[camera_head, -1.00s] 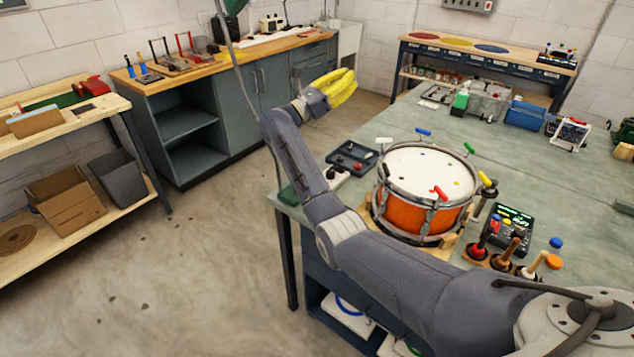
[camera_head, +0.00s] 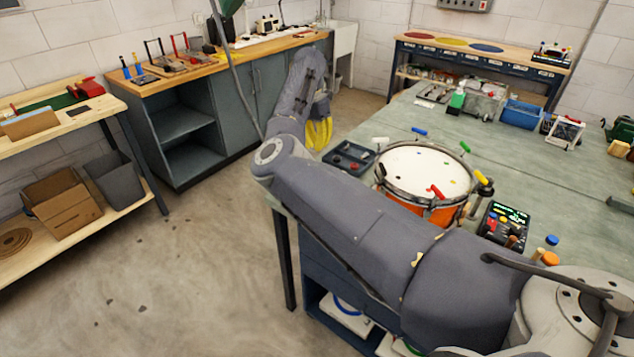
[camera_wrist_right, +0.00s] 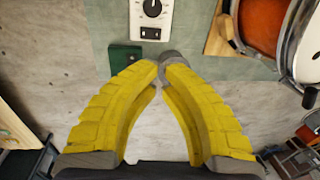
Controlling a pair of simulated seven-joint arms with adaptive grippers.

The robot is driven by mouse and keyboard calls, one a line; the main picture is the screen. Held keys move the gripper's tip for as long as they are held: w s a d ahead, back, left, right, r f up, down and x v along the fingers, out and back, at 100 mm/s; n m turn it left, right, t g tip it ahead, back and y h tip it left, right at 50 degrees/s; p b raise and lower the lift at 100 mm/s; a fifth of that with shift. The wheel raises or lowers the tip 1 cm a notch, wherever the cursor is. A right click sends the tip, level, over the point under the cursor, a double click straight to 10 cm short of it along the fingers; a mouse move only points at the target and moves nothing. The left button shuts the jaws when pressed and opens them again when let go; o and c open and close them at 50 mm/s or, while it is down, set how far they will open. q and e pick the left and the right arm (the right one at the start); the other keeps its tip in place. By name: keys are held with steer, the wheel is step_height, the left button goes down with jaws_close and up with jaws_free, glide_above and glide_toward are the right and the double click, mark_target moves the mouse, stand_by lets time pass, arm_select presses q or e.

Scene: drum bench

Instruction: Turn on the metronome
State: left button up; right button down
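A white device with a black dial (camera_wrist_right: 152,9) and a dark switch or slot below it shows at the top of the right wrist view; it may be the metronome, but I cannot read a label. In the head view my arm hides that part of the bench. My right gripper (camera_head: 319,134) has yellow fingers pointing down near the bench's left edge. In the right wrist view its fingertips (camera_wrist_right: 161,67) come together, with nothing clearly held. A grey round piece (camera_wrist_right: 172,57) shows at the tips; I cannot tell if they touch it. My left gripper is not in view.
A green block (camera_wrist_right: 125,58) sits beside the white device. An orange drum (camera_head: 425,172) stands on the bench, with a dark tray (camera_head: 349,156) left of it. Floor lies left of the bench.

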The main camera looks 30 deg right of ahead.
steer(key=f, duration=0.4)
steer(key=s+f, duration=0.1)
steer(key=f, duration=0.9)
steer(key=shift+s+d, duration=0.15)
steer(key=shift+s, duration=0.1)
steer(key=shift+s+f+t+y, duration=0.2)
steer(key=shift+f+t+y, duration=0.3)
steer(key=shift+t, duration=0.5)
steer(key=shift+f+t, duration=0.1)
steer(key=shift+t, duration=0.3)
